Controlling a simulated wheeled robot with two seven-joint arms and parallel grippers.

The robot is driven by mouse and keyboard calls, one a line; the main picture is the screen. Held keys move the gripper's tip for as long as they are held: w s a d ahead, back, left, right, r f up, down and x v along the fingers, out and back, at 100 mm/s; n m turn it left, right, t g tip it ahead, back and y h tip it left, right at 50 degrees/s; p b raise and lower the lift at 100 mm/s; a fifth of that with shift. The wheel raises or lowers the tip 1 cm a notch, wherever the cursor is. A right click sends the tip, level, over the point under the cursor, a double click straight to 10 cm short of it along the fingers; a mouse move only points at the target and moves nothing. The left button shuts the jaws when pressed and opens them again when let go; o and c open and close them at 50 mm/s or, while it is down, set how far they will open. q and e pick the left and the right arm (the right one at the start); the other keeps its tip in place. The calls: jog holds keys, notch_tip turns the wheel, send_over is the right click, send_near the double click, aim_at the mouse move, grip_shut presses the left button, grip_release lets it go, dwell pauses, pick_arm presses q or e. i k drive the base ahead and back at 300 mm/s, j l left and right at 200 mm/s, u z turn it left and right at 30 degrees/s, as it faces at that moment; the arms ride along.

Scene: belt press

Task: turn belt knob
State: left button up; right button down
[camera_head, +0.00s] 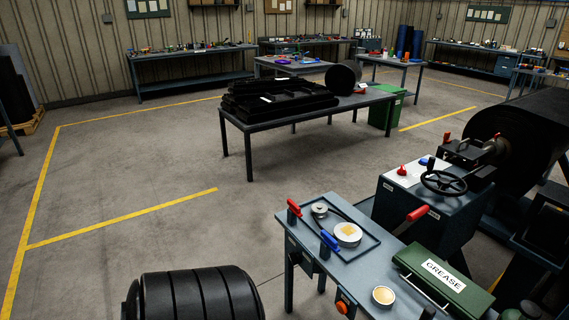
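The belt machine (425,205) stands at the right, a blue-grey cabinet with a large dark roll (510,125) behind it. A black spoked handwheel (443,183) sits on its top. A small red knob (402,170) and a small blue piece (424,161) are on a light plate to the left of the wheel. A red-handled lever (417,213) sticks out at the cabinet's front. I cannot tell which of these is the belt knob. Neither of my grippers is in view, and nothing is touching the controls.
A near table (365,279) carries a tray with red- and blue-handled tools, round tins, and a green grease box (444,275). A black ridged cylinder (195,295) is at the bottom left. A table (305,119) of black parts stands mid-room. Floor at left is clear.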

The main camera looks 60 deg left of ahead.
aim_at(296, 258)
jog(key=u, duration=1.95)
